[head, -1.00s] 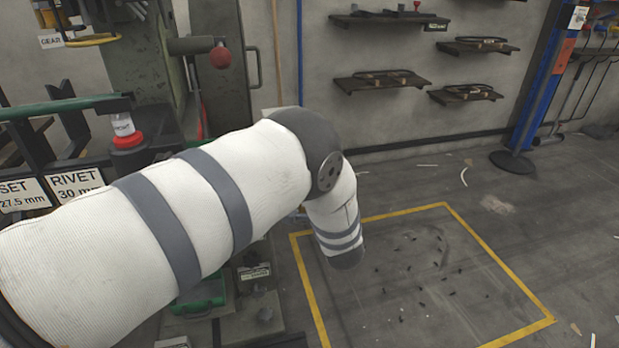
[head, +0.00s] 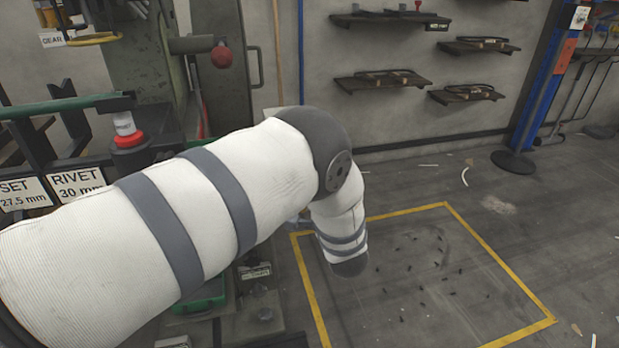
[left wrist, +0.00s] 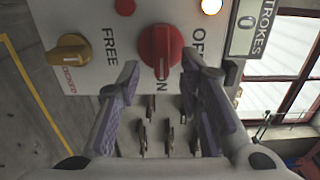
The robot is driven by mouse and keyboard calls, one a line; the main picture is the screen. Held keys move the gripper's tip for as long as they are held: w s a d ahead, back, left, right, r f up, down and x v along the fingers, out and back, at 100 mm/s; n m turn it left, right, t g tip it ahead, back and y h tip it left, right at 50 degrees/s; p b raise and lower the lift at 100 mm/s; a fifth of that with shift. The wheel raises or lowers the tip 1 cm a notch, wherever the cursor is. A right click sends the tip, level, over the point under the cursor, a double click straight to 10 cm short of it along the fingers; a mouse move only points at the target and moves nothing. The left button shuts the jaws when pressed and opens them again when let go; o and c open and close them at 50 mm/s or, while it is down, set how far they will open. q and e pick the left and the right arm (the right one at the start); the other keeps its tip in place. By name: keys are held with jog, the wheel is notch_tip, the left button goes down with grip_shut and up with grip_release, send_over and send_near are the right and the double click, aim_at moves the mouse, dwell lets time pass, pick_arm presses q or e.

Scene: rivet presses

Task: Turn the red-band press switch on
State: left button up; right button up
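In the left wrist view a red rotary knob (left wrist: 160,57) sits on a pale panel (left wrist: 85,20) with OFF and ON lettering beside it. My left gripper (left wrist: 160,64) is open, with one finger on each side of the knob; contact is not clear. In the head view my left arm hides this gripper and the panel. My right gripper is in no view.
A brass selector (left wrist: 72,53), marked FREE and LOCKED, is left of the knob. A lit amber lamp (left wrist: 211,6) and a STROKES counter (left wrist: 246,28) are right. Below are several small metal parts.

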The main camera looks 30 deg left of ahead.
pick_arm(q)
jog(key=v, duration=1)
jog(key=shift+s+d, duration=0.15)
jog(key=shift+d, duration=0.05)
